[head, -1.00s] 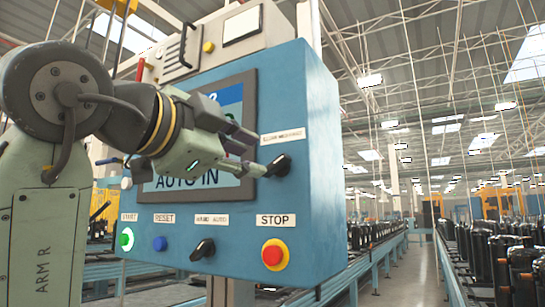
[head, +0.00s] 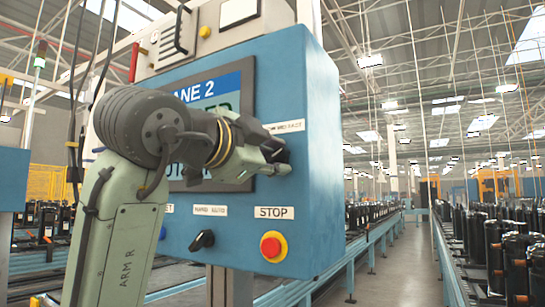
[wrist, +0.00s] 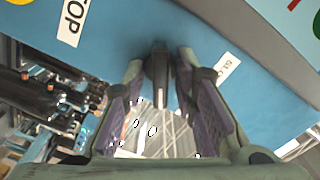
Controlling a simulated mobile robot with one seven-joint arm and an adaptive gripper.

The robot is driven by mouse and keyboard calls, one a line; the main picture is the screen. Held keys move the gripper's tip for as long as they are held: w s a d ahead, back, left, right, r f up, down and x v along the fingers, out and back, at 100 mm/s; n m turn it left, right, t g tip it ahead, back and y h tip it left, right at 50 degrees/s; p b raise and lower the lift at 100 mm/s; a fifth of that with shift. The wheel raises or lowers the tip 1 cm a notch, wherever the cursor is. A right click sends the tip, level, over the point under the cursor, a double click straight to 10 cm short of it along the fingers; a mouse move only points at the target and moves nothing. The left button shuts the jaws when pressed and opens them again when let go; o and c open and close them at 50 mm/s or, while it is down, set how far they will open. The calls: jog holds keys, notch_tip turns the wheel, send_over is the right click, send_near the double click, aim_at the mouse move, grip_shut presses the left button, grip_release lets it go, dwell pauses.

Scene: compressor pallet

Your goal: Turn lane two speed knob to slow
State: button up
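The blue control panel (head: 311,190) has a screen (head: 220,92) reading "LANE 2", partly hidden by my arm. A small white label (head: 286,127) sits above the black speed knob, its print too small to read. In the head view my gripper (head: 284,160) is at this knob and mostly covers it. In the wrist view the black knob (wrist: 157,78) stands between the two fingers of my gripper (wrist: 159,66). The fingers are open on either side of it, with blue gaps showing near the tips. Contact is not visible.
Below are a red STOP button (head: 273,246) on a yellow ring and another black selector knob (head: 202,241). My arm hides the panel's lower left. Conveyors with black compressors (head: 495,250) run along the right. An aisle (head: 400,270) lies between.

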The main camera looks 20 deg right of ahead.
grip_shut()
jog(key=n, duration=0.5)
jog(key=shift+n+b, duration=0.3)
jog(key=shift+n, duration=0.1)
jog(key=n+b, duration=0.1)
jog(key=n, duration=0.4)
jog(key=n+b, duration=0.1)
jog(key=n, duration=0.5)
jog(key=shift+w+a+n+b, duration=0.1)
jog(key=shift+n+b, duration=0.25)
jog(key=shift+n, duration=0.05)
jog(key=n+b, duration=0.1)
jog(key=n, duration=0.5)
jog(key=shift+b, duration=0.35)
jog(key=shift+n, duration=0.3)
